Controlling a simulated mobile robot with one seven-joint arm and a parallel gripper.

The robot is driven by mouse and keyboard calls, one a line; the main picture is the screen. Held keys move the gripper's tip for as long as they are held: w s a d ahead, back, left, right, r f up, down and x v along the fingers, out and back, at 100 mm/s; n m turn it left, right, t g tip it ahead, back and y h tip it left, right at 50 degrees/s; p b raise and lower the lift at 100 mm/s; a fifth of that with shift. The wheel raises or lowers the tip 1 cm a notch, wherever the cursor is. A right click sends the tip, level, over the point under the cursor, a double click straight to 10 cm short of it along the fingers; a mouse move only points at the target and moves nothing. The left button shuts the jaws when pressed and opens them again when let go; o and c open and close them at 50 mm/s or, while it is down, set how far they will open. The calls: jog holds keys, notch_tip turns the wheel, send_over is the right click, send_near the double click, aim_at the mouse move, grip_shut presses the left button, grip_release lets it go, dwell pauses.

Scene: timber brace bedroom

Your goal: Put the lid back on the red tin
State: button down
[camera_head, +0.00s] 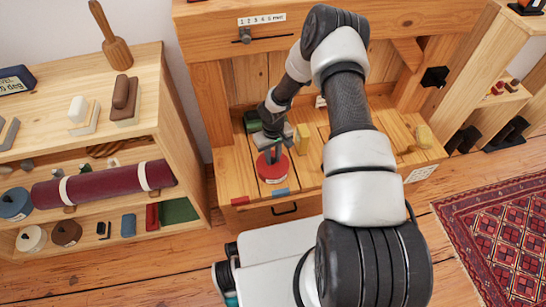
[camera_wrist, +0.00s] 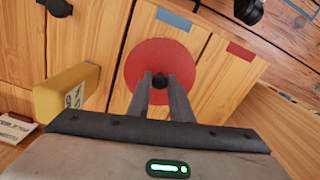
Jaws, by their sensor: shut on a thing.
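My gripper (camera_wrist: 161,84) points down at a red round lid (camera_wrist: 150,55) and is shut on the dark knob (camera_wrist: 160,79) at its centre. In the head view my gripper (camera_head: 271,152) is over the red tin (camera_head: 273,178), which stands on the wooden bench near its front edge. From above, the red disc hides whatever is beneath it. The lid and tin look like one red round shape in the head view. I cannot tell whether the lid is seated or slightly above the rim.
A yellow block (camera_wrist: 75,92) stands close beside the lid; it also shows in the head view (camera_head: 302,138). A green object (camera_head: 252,121) is behind my gripper. Blue (camera_head: 281,192) and red (camera_head: 240,201) strips mark the bench front. A loaded shelf (camera_head: 150,110) stands left.

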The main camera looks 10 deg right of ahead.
dwell(0.4)
jog(key=c, duration=1.5)
grip_release()
jog(key=shift+o, duration=0.3)
jog(key=o, duration=0.4)
jog(key=shift+r+p, duration=2.05)
jog(key=shift+r, duration=1.45)
jog(key=shift+c, duration=0.4)
